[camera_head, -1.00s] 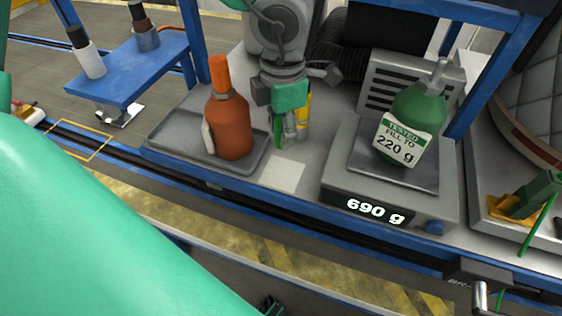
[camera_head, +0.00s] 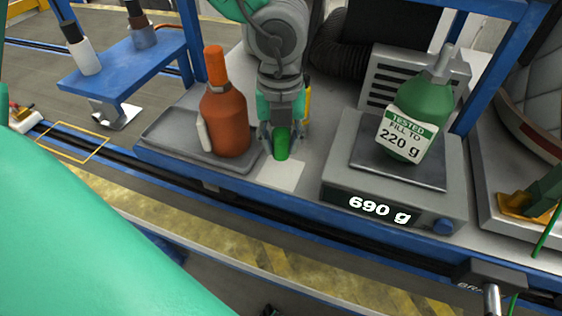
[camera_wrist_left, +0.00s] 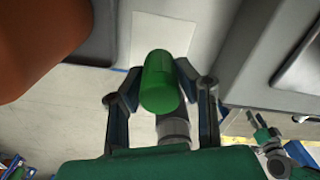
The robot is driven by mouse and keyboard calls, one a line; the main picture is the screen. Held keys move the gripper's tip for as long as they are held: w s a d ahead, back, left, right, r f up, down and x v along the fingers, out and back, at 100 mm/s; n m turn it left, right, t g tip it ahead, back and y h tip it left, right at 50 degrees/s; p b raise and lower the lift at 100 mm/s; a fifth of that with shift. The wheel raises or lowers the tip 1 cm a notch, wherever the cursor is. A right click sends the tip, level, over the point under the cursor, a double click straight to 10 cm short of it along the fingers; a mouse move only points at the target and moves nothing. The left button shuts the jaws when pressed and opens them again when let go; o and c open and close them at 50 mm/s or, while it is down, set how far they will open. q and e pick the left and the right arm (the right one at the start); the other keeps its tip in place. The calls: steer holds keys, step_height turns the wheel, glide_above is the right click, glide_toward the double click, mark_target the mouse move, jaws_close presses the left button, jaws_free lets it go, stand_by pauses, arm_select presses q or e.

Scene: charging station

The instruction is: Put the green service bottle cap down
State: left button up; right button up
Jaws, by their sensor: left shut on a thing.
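The green cap (camera_head: 281,143) is a short green cylinder held between the fingers of my left gripper (camera_head: 280,136). In the left wrist view the cap (camera_wrist_left: 160,82) stands between both fingers of the left gripper (camera_wrist_left: 162,98). A white square (camera_head: 282,175) lies on the bench just in front of the cap, and it also shows in the left wrist view (camera_wrist_left: 162,36). I cannot tell whether the cap touches the bench. The green bottle (camera_head: 420,112), labelled "TESTED FILL TO 220 g", stands on the scale (camera_head: 340,182).
An orange bottle (camera_head: 226,118) stands on a grey tray (camera_head: 170,136) left of the gripper. The scale reads 690 g and stands close on the right. A blue side table (camera_head: 125,72) with two containers is at the upper left.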

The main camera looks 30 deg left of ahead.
mark_target(280, 133)
arm_select(q)
step_height(280, 133, down, 5)
steer(key=shift+s+d+r+b, duration=0.1)
steer(key=shift+d+r+b, duration=0.05)
steer(key=shift+b, duration=0.65)
steer(key=shift+a, duration=0.2)
steer(key=o, duration=0.9)
steer(key=shift+o, duration=0.2)
steer(key=shift+d, duration=0.1)
step_height(280, 133, up, 12)
steer(key=p, duration=0.4)
